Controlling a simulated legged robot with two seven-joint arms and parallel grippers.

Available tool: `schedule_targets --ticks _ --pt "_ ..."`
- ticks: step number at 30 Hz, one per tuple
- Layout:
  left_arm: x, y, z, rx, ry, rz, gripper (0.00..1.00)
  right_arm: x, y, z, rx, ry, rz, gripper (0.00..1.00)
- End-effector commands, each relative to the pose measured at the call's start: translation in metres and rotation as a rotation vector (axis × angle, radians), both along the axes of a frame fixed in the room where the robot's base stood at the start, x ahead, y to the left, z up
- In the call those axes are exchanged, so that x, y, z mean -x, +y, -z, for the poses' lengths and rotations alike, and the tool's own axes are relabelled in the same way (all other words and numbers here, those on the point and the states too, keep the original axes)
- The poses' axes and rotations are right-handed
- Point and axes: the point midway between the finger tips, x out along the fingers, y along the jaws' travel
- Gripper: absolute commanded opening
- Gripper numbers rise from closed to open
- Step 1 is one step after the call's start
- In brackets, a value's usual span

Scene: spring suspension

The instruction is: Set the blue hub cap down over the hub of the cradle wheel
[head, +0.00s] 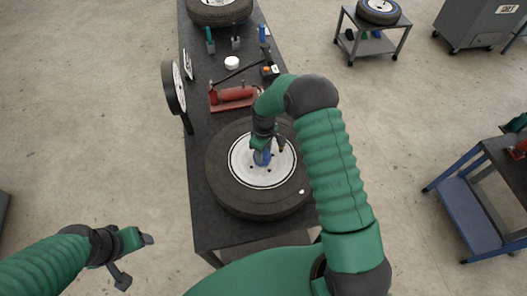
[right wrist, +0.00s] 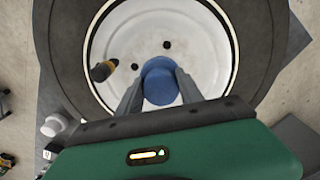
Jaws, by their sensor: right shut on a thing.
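The cradle wheel (head: 224,195), a black tyre with a white rim, lies flat on the dark bench. My right gripper (head: 264,151) is over the middle of the wheel. It is shut on the blue hub cap (head: 262,158), which also shows between the two grey fingers in the right wrist view (right wrist: 160,82). The cap covers the centre of the rim, so the hub is hidden. I cannot tell whether the cap touches the rim. A few dark holes show in the white rim (right wrist: 200,40). My left gripper (head: 134,257) is open and empty, off the bench at the lower left.
A red cylinder (head: 234,96) lies behind the wheel. A white round thing (head: 232,62) and several tools stand farther back. A thin upright wheel (head: 175,88) is at the bench's left edge.

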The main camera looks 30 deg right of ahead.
Motion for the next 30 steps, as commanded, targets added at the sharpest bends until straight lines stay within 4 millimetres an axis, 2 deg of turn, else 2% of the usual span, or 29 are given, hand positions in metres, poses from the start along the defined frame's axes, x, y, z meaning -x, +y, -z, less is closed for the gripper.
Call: schedule_targets --ticks 25,26,30 --pt "0.0 0.0 0.017 0.0 0.0 0.0 0.69 0.0 0.0 0.022 0.0 -0.001 0.0 0.03" --pt "0.0 0.0 0.017 0.0 0.0 0.0 0.69 0.0 0.0 0.022 0.0 -0.001 0.0 0.45" --pt "0.0 0.0 0.016 0.0 0.0 0.0 0.69 0.0 0.0 0.021 0.0 0.0 0.0 0.63"
